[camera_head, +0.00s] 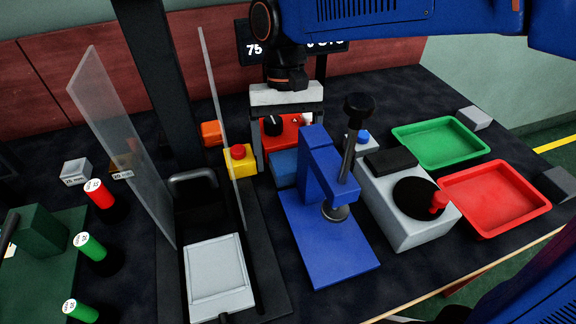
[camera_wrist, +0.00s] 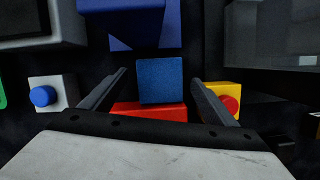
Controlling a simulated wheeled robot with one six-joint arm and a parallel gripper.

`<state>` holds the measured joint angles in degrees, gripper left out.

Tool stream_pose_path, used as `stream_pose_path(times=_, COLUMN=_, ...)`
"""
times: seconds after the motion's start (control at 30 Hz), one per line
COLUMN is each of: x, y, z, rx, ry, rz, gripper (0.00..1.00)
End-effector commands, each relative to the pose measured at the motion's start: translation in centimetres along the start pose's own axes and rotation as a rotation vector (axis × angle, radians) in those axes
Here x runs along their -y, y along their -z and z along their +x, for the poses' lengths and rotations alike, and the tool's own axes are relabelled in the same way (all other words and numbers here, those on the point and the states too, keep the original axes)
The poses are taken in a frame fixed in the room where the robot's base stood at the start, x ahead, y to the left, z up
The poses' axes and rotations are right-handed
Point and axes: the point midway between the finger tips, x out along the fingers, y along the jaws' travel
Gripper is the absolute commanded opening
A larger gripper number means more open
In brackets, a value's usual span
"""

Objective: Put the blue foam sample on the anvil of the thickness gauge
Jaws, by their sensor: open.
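The blue foam sample (camera_head: 284,168) is a small blue block behind the blue stand. In the wrist view the sample (camera_wrist: 160,80) shows between the two fingers, with gaps at both sides. My gripper (camera_head: 287,145) is open and straddles it from behind; it also shows in the wrist view (camera_wrist: 158,77). A blue stand (camera_head: 312,240) with a black-knobbed plunger looks like the thickness gauge. Its round metal foot (camera_head: 336,212) is low over the blue base, and the anvil surface under it is mostly hidden.
A clear panel (camera_head: 218,110) stands close left. A white box (camera_head: 362,145) with a blue button and a grey instrument (camera_head: 395,220) are at the right.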

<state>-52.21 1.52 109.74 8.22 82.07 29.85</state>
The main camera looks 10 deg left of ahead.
Motion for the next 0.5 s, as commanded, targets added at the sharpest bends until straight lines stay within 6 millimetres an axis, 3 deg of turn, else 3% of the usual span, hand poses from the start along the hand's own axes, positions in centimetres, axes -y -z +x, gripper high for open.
stream_pose_path(times=0.03, x=0.0, y=0.0, z=-0.01, rx=0.0, ry=0.0, rz=0.0, gripper=0.79)
stream_pose_path(times=0.2, x=0.0, y=0.0, z=-0.02, rx=0.0, ry=0.0, rz=0.0, gripper=0.38)
stream_pose_path(times=0.5, x=-0.01, y=0.0, z=-0.03, rx=0.0, ry=0.0, rz=0.0, gripper=0.34)
